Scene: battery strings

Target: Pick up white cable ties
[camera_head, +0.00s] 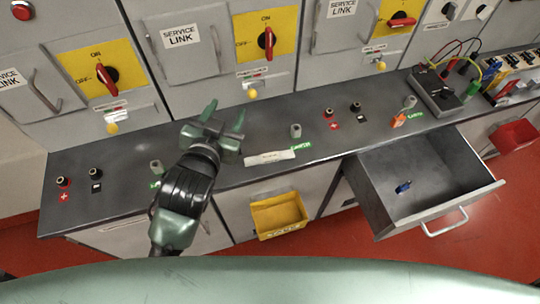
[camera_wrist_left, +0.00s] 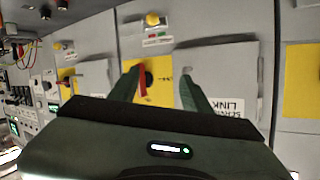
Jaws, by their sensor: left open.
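A flat, pale white strip (camera_head: 269,157) with faint small marking lies on the grey counter, right of my left gripper. It may be the white cable ties, but it is too small to tell. My left gripper (camera_head: 224,115) is over the counter to the left of the strip, its two green fingers apart and nothing between them. In the left wrist view the open fingers (camera_wrist_left: 158,85) point toward the cabinet fronts, and the strip does not show there. My right gripper is not in view.
The grey counter (camera_head: 130,168) carries several terminal posts. An open drawer (camera_head: 440,175) at right holds a small blue item (camera_head: 403,187). A yellow bin (camera_head: 279,216) hangs on the front below the counter. Cabinets with red-handled switches (camera_head: 268,40) stand behind. A wired device (camera_head: 437,93) sits at right.

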